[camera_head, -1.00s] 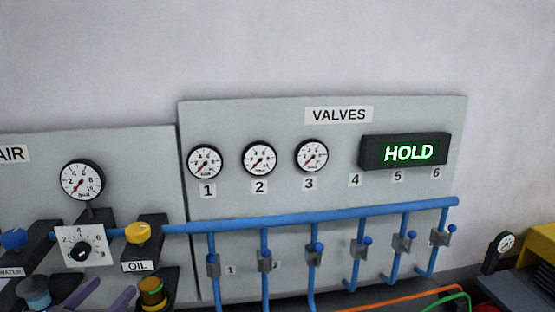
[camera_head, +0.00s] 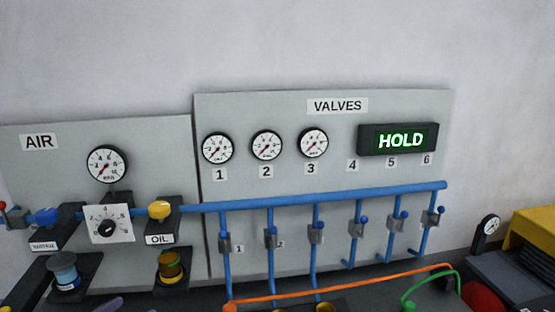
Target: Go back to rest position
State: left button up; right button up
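My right gripper is out of view. The valves panel (camera_head: 400,105) stands on the wall ahead, with several gauges and a display (camera_head: 400,140) reading HOLD in green. A blue pipe (camera_head: 330,198) with several small valves runs across it.
At the left is the AIR panel (camera_head: 70,185) with a gauge (camera_head: 107,164), a dial (camera_head: 108,226) and a yellow OIL knob (camera_head: 160,210). Orange (camera_head: 340,290) and green (camera_head: 420,288) hoses lie at the lower right. A yellow box (camera_head: 535,235) stands far right.

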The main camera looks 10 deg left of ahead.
pick_arm(q)
jog(key=s+d+f+m+g+h, duration=0.25)
jog(key=d+f+m+g, duration=0.2)
jog(key=d+f, duration=0.45)
jog(key=s+d+f+m+g+h, duration=0.2)
jog(key=s+d+f+m+g, duration=0.25)
jog(key=f, duration=0.55)
jog(key=s+d+f+m+g+y, duration=0.2)
jog(key=s+d+f+m+g, duration=0.2)
jog(key=s+d+f+m, duration=0.55)
jog(key=s+d+f+m+g+y, duration=0.1)
jog(key=s+d+f+m+g, duration=0.2)
jog(key=s+d+f+m, duration=0.65)
jog(key=w+f+m+b, duration=0.4)
jog(key=w+f+b, duration=0.3)
jog(key=f+b, duration=0.3)
jog(key=shift+w+d+t, duration=0.15)
jog(key=shift+w+t, duration=0.05)
jog(key=shift+t, duration=0.1)
